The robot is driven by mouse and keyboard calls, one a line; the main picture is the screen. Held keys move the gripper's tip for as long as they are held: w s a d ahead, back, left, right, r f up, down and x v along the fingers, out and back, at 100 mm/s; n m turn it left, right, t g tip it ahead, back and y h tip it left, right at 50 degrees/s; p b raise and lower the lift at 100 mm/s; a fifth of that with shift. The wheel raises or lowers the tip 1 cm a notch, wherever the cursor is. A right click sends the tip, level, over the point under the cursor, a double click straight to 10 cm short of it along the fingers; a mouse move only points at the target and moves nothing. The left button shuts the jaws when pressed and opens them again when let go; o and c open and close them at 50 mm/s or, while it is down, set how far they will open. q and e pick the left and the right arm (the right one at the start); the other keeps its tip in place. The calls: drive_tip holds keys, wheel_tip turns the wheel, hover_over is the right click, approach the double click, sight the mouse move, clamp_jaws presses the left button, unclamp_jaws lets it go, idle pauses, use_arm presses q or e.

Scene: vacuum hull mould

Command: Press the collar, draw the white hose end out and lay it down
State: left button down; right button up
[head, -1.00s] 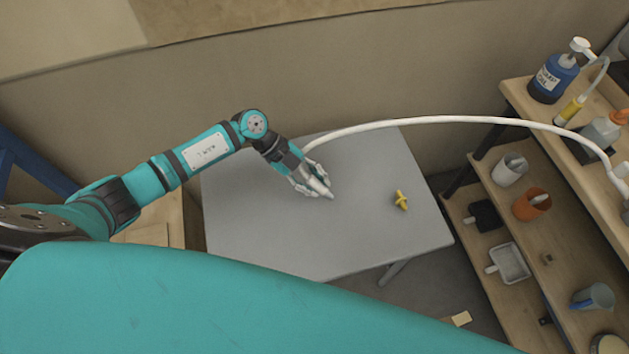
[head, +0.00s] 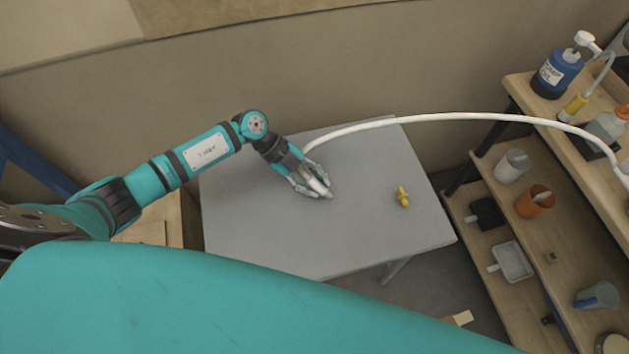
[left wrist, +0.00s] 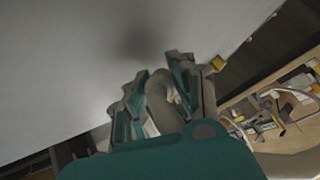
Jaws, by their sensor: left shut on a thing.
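The white hose (head: 440,119) arches from the shelf unit at the right over to the grey table (head: 250,230). My left gripper (head: 322,191) is shut on the white hose near its end, over the middle of the table. The hose also shows between the fingers in the left wrist view (left wrist: 165,92). I cannot tell whether the hose end touches the tabletop. A yellow fitting (head: 403,196) lies apart on the right part of the table; it also shows in the left wrist view (left wrist: 219,63). My right gripper is not in view.
Wooden shelves (head: 480,265) at the right hold a blue bottle (head: 556,75), a white cup (head: 512,166), an orange cup (head: 535,201) and a dustpan-like tray (head: 512,262). A beige wall stands close behind the table. The table's front and left areas are clear.

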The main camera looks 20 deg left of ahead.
use_arm(q)
drive_tip(key=shift+f, duration=0.2)
idle(0.4)
drive_tip(key=c, duration=1)
unclamp_jaws()
drive_tip(key=shift+c, duration=0.2)
drive_tip(key=v, duration=1.2)
